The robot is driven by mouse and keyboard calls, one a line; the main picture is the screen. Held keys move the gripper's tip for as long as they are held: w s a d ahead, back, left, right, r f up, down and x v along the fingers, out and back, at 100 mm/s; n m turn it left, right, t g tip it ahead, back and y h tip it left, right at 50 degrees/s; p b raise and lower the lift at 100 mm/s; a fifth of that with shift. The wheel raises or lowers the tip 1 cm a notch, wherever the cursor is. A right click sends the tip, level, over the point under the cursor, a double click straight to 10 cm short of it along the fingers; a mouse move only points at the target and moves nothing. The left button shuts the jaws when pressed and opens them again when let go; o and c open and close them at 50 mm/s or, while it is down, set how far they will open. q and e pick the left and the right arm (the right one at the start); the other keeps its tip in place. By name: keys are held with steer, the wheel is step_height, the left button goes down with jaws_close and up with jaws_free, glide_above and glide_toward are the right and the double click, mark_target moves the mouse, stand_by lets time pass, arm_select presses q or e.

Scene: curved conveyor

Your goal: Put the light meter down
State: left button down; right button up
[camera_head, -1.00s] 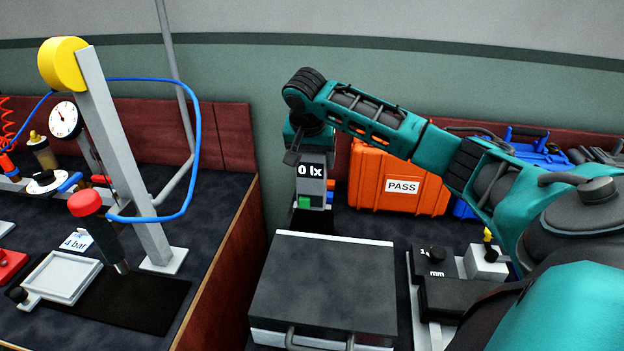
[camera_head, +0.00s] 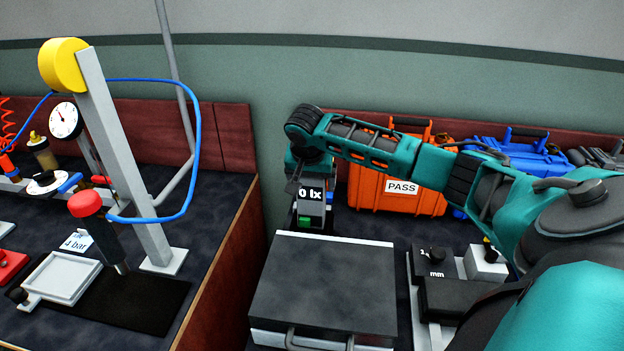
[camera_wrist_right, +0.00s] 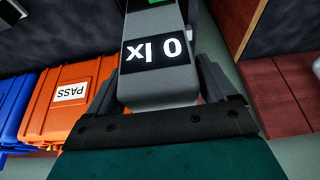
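The light meter (camera_head: 311,204) is a grey block with a black "0 lx" display and a green patch. It stands behind the grey-lidded box in the head view, at the back of the dark bench. In the right wrist view the light meter (camera_wrist_right: 158,75) sits between the two fingers. My right gripper (camera_head: 303,180) is closed around its upper part, pointing down. Its base is partly hidden behind the box, and I cannot tell whether it touches the bench. My left gripper is not in view.
A dark-lidded box (camera_head: 325,280) stands in front of the meter. An orange "PASS" case (camera_head: 385,190) is to its right, with a blue case (camera_head: 530,160) beyond. A dark "mm" gauge (camera_head: 436,265) stands at right. A press stand (camera_head: 130,160) is on the left bench.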

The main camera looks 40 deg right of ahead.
steer(key=shift+o, duration=1.2)
steer(key=shift+r, duration=0.1)
steer(key=v, duration=1.2)
